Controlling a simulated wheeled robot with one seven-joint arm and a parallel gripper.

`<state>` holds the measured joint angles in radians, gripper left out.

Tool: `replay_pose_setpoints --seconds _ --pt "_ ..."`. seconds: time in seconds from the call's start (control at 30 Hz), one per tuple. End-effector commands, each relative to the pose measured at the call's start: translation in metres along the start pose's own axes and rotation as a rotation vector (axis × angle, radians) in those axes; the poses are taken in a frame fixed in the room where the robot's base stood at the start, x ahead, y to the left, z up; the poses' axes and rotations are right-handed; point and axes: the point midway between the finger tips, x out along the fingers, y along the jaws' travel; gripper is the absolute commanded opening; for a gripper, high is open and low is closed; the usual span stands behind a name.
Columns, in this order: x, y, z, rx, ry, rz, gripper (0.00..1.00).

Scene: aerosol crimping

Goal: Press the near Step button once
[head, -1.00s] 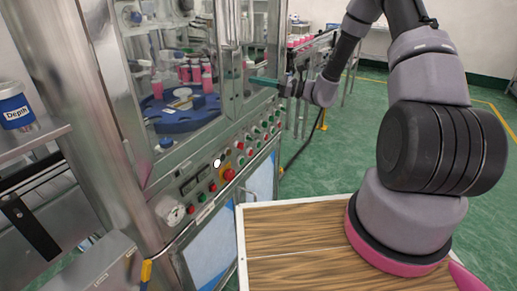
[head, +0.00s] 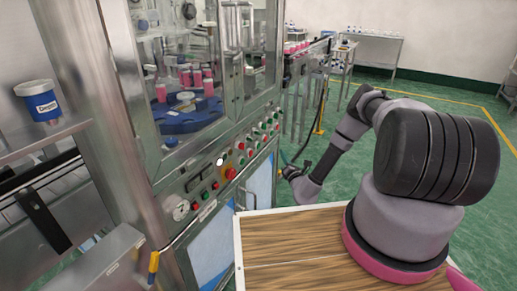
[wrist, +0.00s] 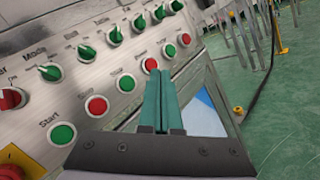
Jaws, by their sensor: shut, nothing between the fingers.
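The machine's control panel (head: 225,165) carries a row of green and red push buttons under a row of green selector knobs. In the wrist view the row starts with a green button labelled Start (wrist: 62,133), then a red button (wrist: 97,106), a green button (wrist: 127,83) and more beyond. The other labels are too blurred to tell which button is Step. My gripper (wrist: 160,75) has its teal fingers together and empty, pointing at the panel; its tips overlap the far buttons in this view. In the head view my gripper (head: 283,157) is beside the panel's right end.
A red emergency knob on yellow (head: 230,174) is left of the buttons. Glass doors (head: 235,60) enclose a blue turntable (head: 185,120) with pink cans. Green floor is open at right.

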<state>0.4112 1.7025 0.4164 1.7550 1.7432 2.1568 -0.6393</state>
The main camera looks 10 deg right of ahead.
Motion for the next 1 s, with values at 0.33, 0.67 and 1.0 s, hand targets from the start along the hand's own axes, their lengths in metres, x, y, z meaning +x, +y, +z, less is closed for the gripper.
replay_pose_setpoints --seconds 0.33,0.67,1.0 --pt "-0.002 -0.003 -0.002 0.003 -0.003 -0.013 0.0" --pt "0.013 0.009 -0.013 0.004 -0.003 -0.009 0.0" --pt "0.045 0.032 -0.037 0.003 -0.002 -0.01 0.0"
